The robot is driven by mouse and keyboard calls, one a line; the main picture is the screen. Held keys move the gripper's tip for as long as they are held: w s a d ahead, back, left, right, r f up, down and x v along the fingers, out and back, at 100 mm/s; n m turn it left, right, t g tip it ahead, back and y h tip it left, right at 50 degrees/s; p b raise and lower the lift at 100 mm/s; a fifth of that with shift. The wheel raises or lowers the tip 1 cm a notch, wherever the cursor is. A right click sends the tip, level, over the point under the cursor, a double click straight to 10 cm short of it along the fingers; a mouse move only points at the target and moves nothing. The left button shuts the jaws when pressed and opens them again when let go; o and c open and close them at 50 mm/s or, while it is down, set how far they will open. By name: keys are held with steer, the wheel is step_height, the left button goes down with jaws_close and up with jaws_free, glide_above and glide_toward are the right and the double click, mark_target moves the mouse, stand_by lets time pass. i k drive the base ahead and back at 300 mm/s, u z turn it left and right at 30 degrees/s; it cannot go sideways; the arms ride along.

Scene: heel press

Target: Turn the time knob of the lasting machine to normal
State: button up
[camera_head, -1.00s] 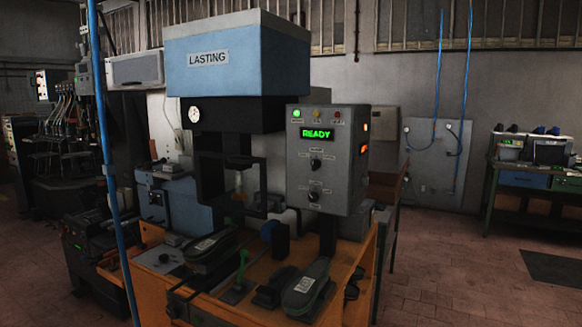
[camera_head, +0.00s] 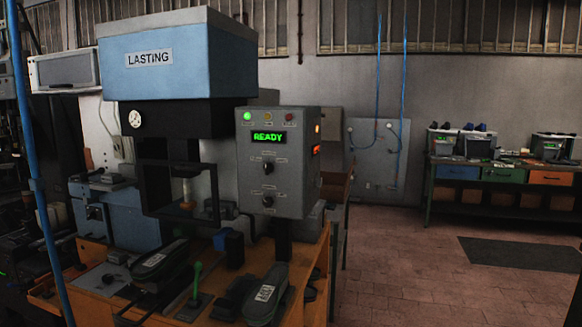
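The lasting machine (camera_head: 180,55) stands at the left, a blue head marked LASTING over a dark press frame. Its grey control box (camera_head: 292,180) is right of the press, with a lit green lamp and a green READY display (camera_head: 268,137). Two dark knobs sit one above the other on the box front, an upper knob (camera_head: 268,168) and a lower knob (camera_head: 267,201). Their labels are too small to read, so I cannot tell which is the time knob or where either points. My gripper is not in view.
The wooden bench (camera_head: 308,275) under the machine holds dark shoe forms (camera_head: 268,292) and a green-handled lever (camera_head: 197,280). A blue vertical pole (camera_head: 35,170) stands at the left. A workbench (camera_head: 500,173) with drawers stands at the far right. The tiled floor (camera_head: 400,260) at right is open.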

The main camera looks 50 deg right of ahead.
mark_target(267, 202)
steer(key=u, duration=0.9)
steer(key=k, duration=0.1)
steer(key=z, duration=2.35)
steer(key=k, duration=0.95)
steer(key=u, duration=0.15)
steer(key=i, duration=0.7)
steer(key=z, duration=0.05)
